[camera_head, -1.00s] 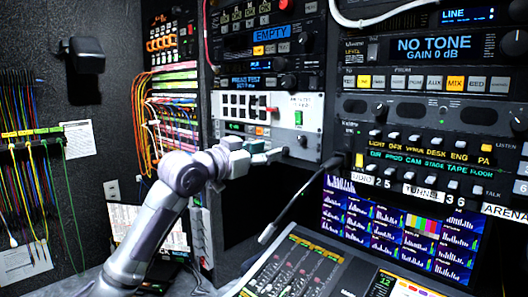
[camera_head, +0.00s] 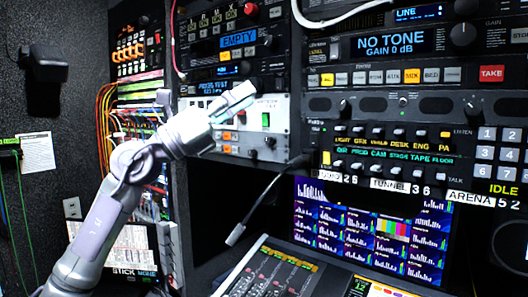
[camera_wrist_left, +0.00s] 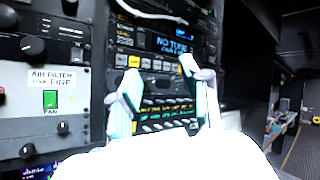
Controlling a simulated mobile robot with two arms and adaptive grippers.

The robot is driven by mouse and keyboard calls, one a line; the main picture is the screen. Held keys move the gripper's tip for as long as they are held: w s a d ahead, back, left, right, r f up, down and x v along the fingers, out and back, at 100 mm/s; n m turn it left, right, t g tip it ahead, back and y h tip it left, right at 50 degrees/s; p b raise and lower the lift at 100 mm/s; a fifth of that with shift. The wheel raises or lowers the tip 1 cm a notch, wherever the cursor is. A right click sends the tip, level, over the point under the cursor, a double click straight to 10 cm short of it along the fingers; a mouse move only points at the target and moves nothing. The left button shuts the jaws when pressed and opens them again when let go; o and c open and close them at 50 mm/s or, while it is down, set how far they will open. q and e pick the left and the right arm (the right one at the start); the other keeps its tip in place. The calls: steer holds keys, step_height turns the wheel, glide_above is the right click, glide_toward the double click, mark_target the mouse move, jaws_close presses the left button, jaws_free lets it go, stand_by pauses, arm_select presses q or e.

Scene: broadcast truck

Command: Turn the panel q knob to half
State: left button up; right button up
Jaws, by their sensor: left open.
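My left gripper (camera_head: 238,100) is in front of the white panel (camera_head: 280,124) in the middle rack, below the EMPTY display. In the left wrist view, its two fingers (camera_wrist_left: 160,80) are spread with nothing between them, pointing toward the NO TONE unit. No knob has a readable "panel q" label, so I cannot tell which one it is. Candidates are a black knob (camera_head: 270,141) low on the white panel and a large black knob (camera_head: 463,35) right of the NO TONE display. The gripper hides part of the white panel.
A gooseneck microphone (camera_head: 237,233) rises over the mixing desk (camera_head: 280,272). A monitor with audio meters (camera_head: 372,232) stands behind the desk. A white cable (camera_head: 335,20) hangs across the upper rack. Coloured cables fill the left rack.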

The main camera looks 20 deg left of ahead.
arm_select(q)
steer(key=w+a+f+t+y+b, duration=0.1)
steer(key=w+f+y, duration=0.4)
steer(key=f+y, duration=0.15)
steer(key=t+y, duration=0.1)
steer(key=y, duration=0.6)
glide_toward(266, 142)
steer(key=shift+h, duration=0.25)
steer(key=p+x, duration=0.6)
steer(key=x, duration=0.2)
steer(key=shift+r+p, duration=0.1)
steer(key=shift+p, duration=0.2)
steer(key=shift+w+d, duration=0.15)
steer(key=shift+w, duration=0.35)
